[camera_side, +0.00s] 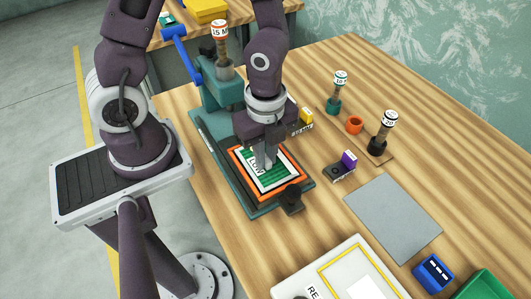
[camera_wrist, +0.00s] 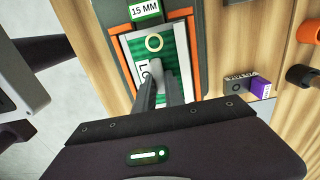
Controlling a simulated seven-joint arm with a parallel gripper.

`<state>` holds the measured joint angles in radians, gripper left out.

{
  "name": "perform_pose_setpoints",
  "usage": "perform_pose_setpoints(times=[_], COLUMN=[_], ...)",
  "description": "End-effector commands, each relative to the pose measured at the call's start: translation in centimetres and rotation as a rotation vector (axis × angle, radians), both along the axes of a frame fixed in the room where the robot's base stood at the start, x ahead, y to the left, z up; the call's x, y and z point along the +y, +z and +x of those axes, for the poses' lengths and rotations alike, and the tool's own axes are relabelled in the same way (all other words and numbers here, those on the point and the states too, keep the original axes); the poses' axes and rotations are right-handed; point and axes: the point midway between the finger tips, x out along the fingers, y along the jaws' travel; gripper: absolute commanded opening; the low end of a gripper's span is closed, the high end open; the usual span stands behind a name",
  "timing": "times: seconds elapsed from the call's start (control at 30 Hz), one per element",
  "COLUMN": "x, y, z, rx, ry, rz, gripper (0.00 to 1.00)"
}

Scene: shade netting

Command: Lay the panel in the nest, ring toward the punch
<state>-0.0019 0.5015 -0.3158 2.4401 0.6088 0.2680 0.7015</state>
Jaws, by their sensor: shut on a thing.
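The green panel (camera_side: 284,174) has a white border and a white label with dark letters. It lies within the outline of the orange-edged nest (camera_side: 243,177) on the teal press base. My gripper (camera_side: 264,165) is shut on the panel from above and hides part of it. In the wrist view my fingers (camera_wrist: 162,85) meet the panel (camera_wrist: 178,55). A pale ring (camera_wrist: 154,42) on the panel faces the end with the 15 MM sign (camera_wrist: 146,10). The teal punch press (camera_side: 224,90), its handle marked 15, stands at that end. I cannot tell if the panel rests flat.
A black block (camera_side: 290,200) sits at the nest's near corner. To the right are a purple-and-grey block (camera_side: 344,166), an orange cup (camera_side: 355,124), a teal-based tool (camera_side: 337,95) and a black-based tool (camera_side: 383,133). A grey mat (camera_side: 393,218) and blue box (camera_side: 433,273) lie nearer.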

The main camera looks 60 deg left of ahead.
Motion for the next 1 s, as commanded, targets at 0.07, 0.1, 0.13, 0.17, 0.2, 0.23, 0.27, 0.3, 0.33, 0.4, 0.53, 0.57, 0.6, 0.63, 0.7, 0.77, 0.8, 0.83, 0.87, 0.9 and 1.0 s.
perform_pose_setpoints(times=[0.07,0.1,0.13,0.17,0.2,0.23,0.27,0.3,0.33,0.4,0.53,0.57,0.6,0.63,0.7,0.77,0.8,0.83,0.87,0.9,1.0], x=[0.00,0.00,0.00,-0.01,-0.01,-0.02,-0.02,-0.02,-0.02,-0.02,-0.01,-0.01,-0.02,-0.01,-0.01,-0.01,-0.01,-0.01,-0.01,-0.01,-0.01], y=[-0.01,-0.03,-0.05,-0.08,-0.12,-0.15,-0.19,-0.24,-0.27,-0.36,-0.52,-0.55,-0.60,-0.59,-0.58,-0.58,-0.58,-0.58,-0.58,-0.58,-0.58], z=[0.01,0.00,0.00,0.00,0.00,0.00,0.00,0.01,0.01,0.02,0.03,0.03,0.02,0.03,0.03,0.03,0.03,0.03,0.03,0.03,0.03], rx=[0.000,0.000,0.000,0.000,0.000,0.000,0.000,0.000,0.000,-0.001,-0.001,-0.001,0.000,-0.001,-0.001,-0.001,-0.001,-0.001,-0.001,0.000,-0.001], ry=[0.000,0.000,0.000,-0.001,-0.001,-0.001,-0.001,0.000,0.000,0.001,0.002,0.002,0.001,0.001,0.001,0.001,0.001,0.001,0.001,0.001,0.001], rz=[0.000,0.000,0.000,0.000,0.000,0.000,0.000,0.000,0.000,0.000,0.000,0.000,0.000,0.000,0.000,0.000,0.000,0.000,0.000,0.000,0.000], gripper=[0.00,0.00,0.00,0.00,0.00,0.00,0.00,0.00,0.00,0.00,0.00,0.00,0.00,0.00,0.00,0.00,0.00,0.00,0.00,0.00,0.23])
